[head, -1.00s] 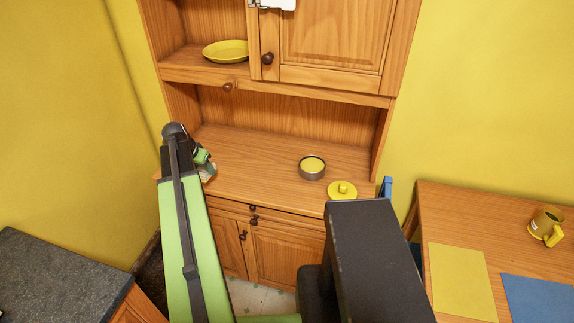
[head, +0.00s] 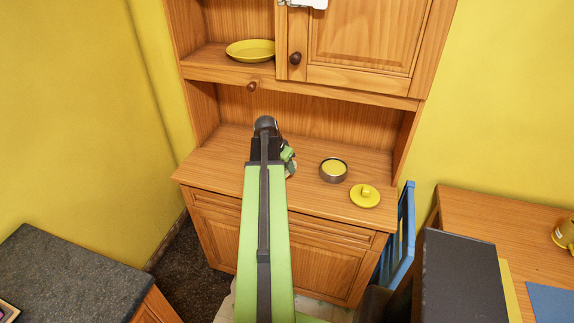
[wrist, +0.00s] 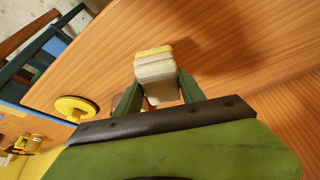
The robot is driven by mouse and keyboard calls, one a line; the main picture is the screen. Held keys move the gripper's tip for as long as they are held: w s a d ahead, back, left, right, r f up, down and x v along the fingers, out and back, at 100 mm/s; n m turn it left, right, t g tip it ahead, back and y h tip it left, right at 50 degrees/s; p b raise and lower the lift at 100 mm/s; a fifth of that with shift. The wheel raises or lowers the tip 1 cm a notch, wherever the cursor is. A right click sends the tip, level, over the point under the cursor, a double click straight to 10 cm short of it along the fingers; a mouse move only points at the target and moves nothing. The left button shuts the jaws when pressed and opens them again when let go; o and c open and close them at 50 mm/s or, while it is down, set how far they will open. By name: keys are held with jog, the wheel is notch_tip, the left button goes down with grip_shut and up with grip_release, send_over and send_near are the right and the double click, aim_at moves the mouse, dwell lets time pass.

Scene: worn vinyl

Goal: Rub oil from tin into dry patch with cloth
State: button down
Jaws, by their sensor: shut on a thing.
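My gripper (wrist: 154,92) is shut on a folded, pale cloth (wrist: 156,72) whose far end is yellow. In the head view my gripper (head: 289,160) is over the hutch counter, left of the open tin, and mostly hidden by my arm. The round tin (head: 333,170) has dark sides and yellow contents. Its yellow lid (head: 365,196) lies to the right, near the counter's front edge; it also shows in the wrist view (wrist: 75,108). I cannot make out a distinct dry patch on the wood. Whether the cloth touches the counter is unclear.
The wooden hutch counter (head: 225,160) is bare on the left. A yellow plate (head: 250,50) sits on the shelf above. A blue chair (head: 402,240) stands at the right, beside a table (head: 500,225) with mats and a yellow mug (head: 565,233). A dark worktop (head: 70,265) is at lower left.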

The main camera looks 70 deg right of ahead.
jog(key=shift+r, duration=0.1)
notch_tip(320, 180, down, 5)
jog(key=b, duration=0.5)
jog(key=shift+f, duration=0.2)
jog(key=shift+r, duration=0.1)
dwell(0.3)
jog(key=shift+s+d, duration=0.15)
jog(key=shift+s, duration=3.3)
jog(key=shift+f+b, duration=0.95)
jog(key=shift+b, duration=0.05)
jog(key=shift+w, duration=0.15)
